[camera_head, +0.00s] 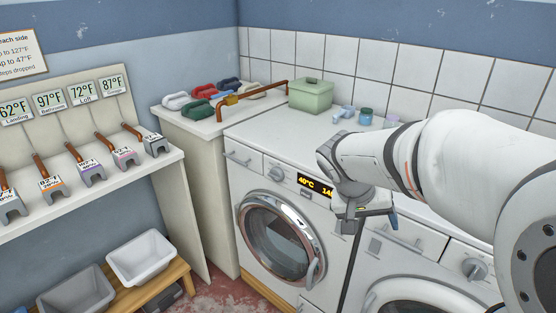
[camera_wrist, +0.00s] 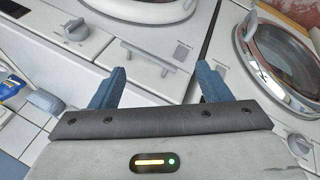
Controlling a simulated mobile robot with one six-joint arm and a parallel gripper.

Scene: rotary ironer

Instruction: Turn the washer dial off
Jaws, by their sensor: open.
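The left washer (camera_head: 240,175) is a white front-loader with a chrome-ringed round door. Its grey dial (camera_head: 277,174) is on the upper panel, left of a lit display (camera_head: 315,187) that reads 40°C and a partly hidden number. In the wrist view, a round knob at the right edge (camera_wrist: 300,144) appears to be this dial. A second white machine on the right has its own grey dial (camera_head: 474,268), which also shows in the wrist view (camera_wrist: 75,28). My gripper (camera_head: 373,222) is open and empty in front of the machines, right of the display. Its blue-grey fingers (camera_wrist: 158,85) are apart.
A green lidded box (camera_head: 310,95) and small containers (camera_head: 366,116) stand on top of the machines. At left are a shelf with temperature tags (camera_head: 90,172), and a bench (camera_head: 155,287) with a white bin (camera_head: 141,256) and a grey bin (camera_head: 76,290). Some red floor shows beside the washer.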

